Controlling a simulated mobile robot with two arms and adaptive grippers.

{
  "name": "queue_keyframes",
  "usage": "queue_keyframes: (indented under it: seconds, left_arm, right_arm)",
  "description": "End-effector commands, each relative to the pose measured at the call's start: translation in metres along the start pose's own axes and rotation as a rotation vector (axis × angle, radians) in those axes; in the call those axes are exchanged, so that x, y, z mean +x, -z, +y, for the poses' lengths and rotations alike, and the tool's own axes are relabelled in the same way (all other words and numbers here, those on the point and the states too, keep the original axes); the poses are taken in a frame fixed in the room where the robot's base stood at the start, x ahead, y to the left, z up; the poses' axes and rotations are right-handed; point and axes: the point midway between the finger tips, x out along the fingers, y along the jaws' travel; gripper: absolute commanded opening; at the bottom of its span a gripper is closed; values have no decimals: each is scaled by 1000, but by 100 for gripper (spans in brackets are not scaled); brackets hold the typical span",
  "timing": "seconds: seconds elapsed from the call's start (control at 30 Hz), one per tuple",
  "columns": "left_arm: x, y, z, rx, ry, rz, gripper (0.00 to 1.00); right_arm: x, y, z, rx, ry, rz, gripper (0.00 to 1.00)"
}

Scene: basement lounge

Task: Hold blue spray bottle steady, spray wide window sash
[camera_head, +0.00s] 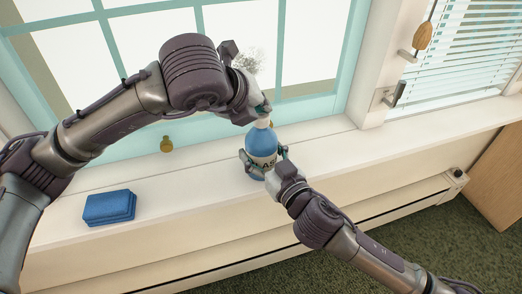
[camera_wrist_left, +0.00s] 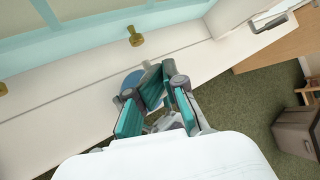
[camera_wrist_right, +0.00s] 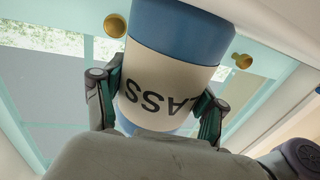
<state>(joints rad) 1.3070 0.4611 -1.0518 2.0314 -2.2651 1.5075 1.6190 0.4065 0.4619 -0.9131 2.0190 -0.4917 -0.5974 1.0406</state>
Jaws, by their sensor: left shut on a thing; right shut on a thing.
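The blue spray bottle (camera_head: 261,142) stands upright over the white sill in front of the window, its label turned toward me. My right gripper (camera_head: 265,162) is shut on its body from the near side; the right wrist view shows both fingers on either side of the bottle's label (camera_wrist_right: 165,85). My left gripper (camera_head: 261,110) is shut on the bottle's top from above and hides most of the spray head. In the left wrist view its teal fingers cover most of the bottle (camera_wrist_left: 130,84). The wide window sash (camera_head: 312,106) has a teal frame behind the bottle.
A blue sponge-like block (camera_head: 109,207) lies on the sill (camera_head: 190,190) at the left. Brass knobs (camera_head: 166,144) sit on the sash's lower rail. A window with blinds (camera_head: 470,55) and a hanging wooden pull (camera_head: 424,36) is at the right. A baseboard heater (camera_head: 400,205) runs below the sill.

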Motion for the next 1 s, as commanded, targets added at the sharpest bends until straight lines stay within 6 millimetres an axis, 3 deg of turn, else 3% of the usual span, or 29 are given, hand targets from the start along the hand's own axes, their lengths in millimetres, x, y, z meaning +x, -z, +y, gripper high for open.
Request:
queue_keyframes:
  seconds: [0.07,0.6,1.0]
  left_arm:
    - [6,9,6,3,-21,26,0]
    - [-32,-21,-24,4,-12,16,0]
    - [-38,-26,-28,3,-9,15,0]
  right_arm:
    - [0,4,-4,1,11,12,3]
    - [0,3,-1,1,4,7,3]
    - [0,2,0,0,1,5,3]
